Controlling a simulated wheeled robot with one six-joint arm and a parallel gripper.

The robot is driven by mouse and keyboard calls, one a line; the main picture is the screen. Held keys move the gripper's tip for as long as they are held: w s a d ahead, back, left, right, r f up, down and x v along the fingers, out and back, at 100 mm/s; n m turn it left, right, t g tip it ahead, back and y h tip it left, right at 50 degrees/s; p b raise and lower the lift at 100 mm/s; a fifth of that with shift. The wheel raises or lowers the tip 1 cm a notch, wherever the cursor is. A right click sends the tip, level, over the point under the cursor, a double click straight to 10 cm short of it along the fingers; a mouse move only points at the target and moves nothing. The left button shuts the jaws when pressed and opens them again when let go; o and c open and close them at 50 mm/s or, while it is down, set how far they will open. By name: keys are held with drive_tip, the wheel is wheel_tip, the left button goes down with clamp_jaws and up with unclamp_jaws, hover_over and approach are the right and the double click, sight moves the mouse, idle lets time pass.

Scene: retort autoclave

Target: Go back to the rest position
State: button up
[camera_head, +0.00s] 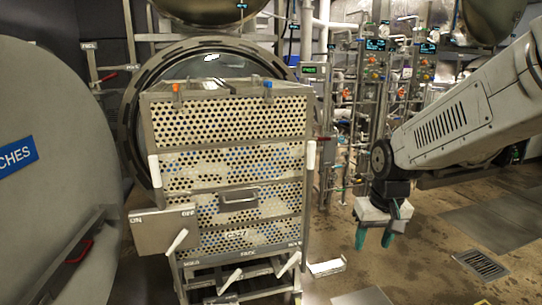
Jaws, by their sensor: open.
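My gripper (375,239) hangs at the right of the head view with its green fingertips pointing down. It is open, with a gap between the fingers, and nothing shows between them. My arm comes in from the right edge above it. The gripper is to the right of the perforated metal basket cart (228,160) and apart from it in the picture.
The cart has a panel (165,230) marked ON and OFF and several white levers low down. A round autoclave door (50,170) fills the left. Pipes and control boxes (375,60) stand behind. Wet floor with a drain grate (481,264) lies clear at right.

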drive_tip(key=s+d+r, duration=0.1)
drive_tip(key=s+r, duration=0.3)
drive_tip(key=s, duration=0.8)
drive_tip(key=s+d+r, duration=0.2)
drive_tip(key=s+r, duration=0.1)
drive_tip(key=s, duration=1)
drive_tip(key=shift+r+m, duration=0.35)
drive_tip(key=shift+m, duration=0.05)
drive_tip(key=shift+d, duration=0.1)
